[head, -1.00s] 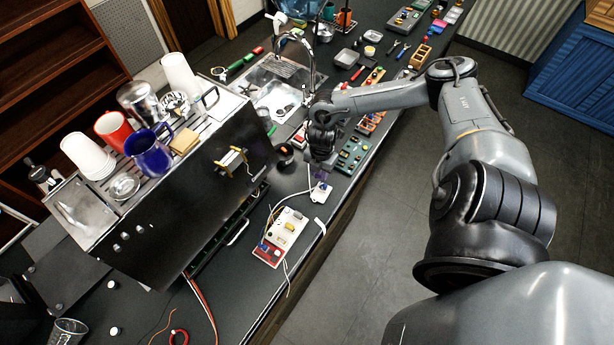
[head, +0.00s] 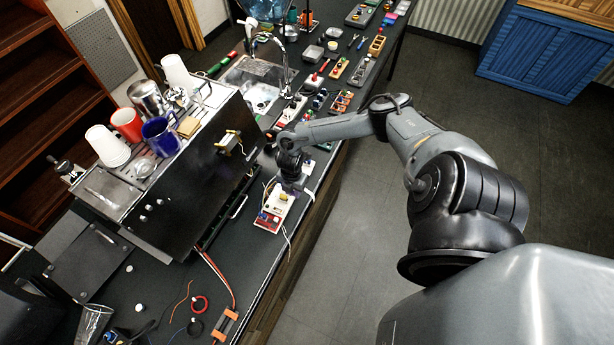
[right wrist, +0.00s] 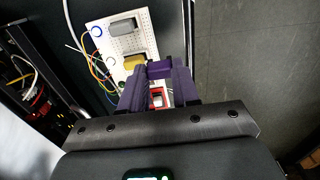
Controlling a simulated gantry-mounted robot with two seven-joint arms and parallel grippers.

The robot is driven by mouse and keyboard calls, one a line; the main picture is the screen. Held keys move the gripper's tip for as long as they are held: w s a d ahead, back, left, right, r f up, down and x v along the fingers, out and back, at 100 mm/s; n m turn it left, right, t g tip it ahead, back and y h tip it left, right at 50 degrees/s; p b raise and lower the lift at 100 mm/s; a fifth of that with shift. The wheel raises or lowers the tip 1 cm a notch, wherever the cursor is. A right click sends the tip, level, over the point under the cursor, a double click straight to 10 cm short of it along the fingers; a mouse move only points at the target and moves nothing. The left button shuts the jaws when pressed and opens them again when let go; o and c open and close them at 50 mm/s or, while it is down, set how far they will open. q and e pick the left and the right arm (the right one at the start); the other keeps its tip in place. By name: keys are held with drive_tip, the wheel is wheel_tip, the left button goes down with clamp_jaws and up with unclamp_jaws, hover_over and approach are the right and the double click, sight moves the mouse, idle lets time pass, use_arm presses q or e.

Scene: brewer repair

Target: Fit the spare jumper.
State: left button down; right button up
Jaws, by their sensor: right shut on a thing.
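The white board (head: 273,209) with coloured parts lies on the dark counter in front of the brewer (head: 178,180). In the right wrist view the white board (right wrist: 143,40) carries a grey block (right wrist: 123,27) and a yellow block (right wrist: 133,62), with thin wires at its left edge. My right gripper (head: 293,186) is over the far end of the board. In the wrist view its purple fingers (right wrist: 160,78) are shut on a small piece, taken as the spare jumper, mostly hidden between them. Whether it touches the board cannot be told. My left gripper is not in view.
Cups, including a blue mug (head: 161,137), stand on the brewer. Beyond are a sink (head: 255,85) and trays of small parts. The counter edge is just right of the board.

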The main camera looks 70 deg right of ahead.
drive_tip(key=w+a+r+p, duration=0.1)
drive_tip(key=w+a+r, duration=0.1)
drive_tip(key=w+a, duration=0.25)
drive_tip(key=f+b, duration=0.4)
drive_tip(key=f, duration=0.1)
drive_tip(key=shift+w+a+f+b, duration=0.2)
drive_tip(key=shift+a+b, duration=0.1)
drive_tip(key=shift+a, duration=0.05)
drive_tip(key=shift+r, duration=0.2)
drive_tip(key=shift+f, duration=0.1)
drive_tip(key=shift+f, duration=0.1)
idle(0.9)
drive_tip(key=shift+f, duration=0.35)
drive_tip(key=shift+f, duration=0.2)
idle(0.8)
